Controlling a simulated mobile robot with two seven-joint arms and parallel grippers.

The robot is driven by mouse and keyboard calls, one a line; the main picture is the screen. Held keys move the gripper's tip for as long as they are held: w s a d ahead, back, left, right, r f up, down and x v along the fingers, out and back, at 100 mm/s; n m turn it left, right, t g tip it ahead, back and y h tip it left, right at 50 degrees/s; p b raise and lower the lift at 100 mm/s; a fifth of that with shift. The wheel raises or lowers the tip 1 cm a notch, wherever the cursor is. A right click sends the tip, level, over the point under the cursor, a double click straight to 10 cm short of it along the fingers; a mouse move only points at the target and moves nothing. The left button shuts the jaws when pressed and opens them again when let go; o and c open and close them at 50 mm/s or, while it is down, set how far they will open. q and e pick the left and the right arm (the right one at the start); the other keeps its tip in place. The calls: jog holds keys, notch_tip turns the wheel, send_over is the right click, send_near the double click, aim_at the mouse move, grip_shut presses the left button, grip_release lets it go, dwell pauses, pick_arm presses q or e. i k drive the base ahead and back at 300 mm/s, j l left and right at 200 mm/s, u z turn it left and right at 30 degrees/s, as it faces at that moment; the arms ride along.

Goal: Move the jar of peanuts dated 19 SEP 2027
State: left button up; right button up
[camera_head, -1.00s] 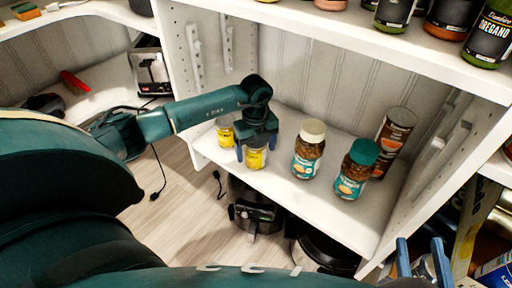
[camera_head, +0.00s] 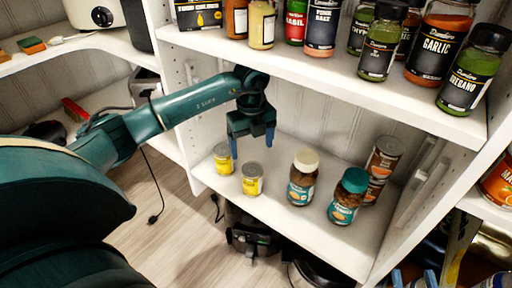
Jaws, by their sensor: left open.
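Two jars with brown contents and teal labels stand upright on the middle shelf: a white-lidded jar (camera_head: 303,178) and a teal-lidded jar (camera_head: 348,197) to its right. Their printed dates are too small to read. My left gripper (camera_head: 252,146) is open and empty, pointing down above the shelf, behind and above the front yellow can (camera_head: 252,179) and left of the jars. It touches neither jar. My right gripper (camera_head: 414,281) shows only as two spread blue fingertips at the bottom edge, apart from the jars.
Another yellow can (camera_head: 223,158) stands at the shelf's left. Stacked brown cans (camera_head: 383,160) stand behind the teal-lidded jar. The upper shelf (camera_head: 400,100) with spice jars hangs over the scene. A perforated upright panel (camera_head: 410,200) closes the right side.

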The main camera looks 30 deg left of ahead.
aim_at(303, 178)
jog(key=k, duration=1.5)
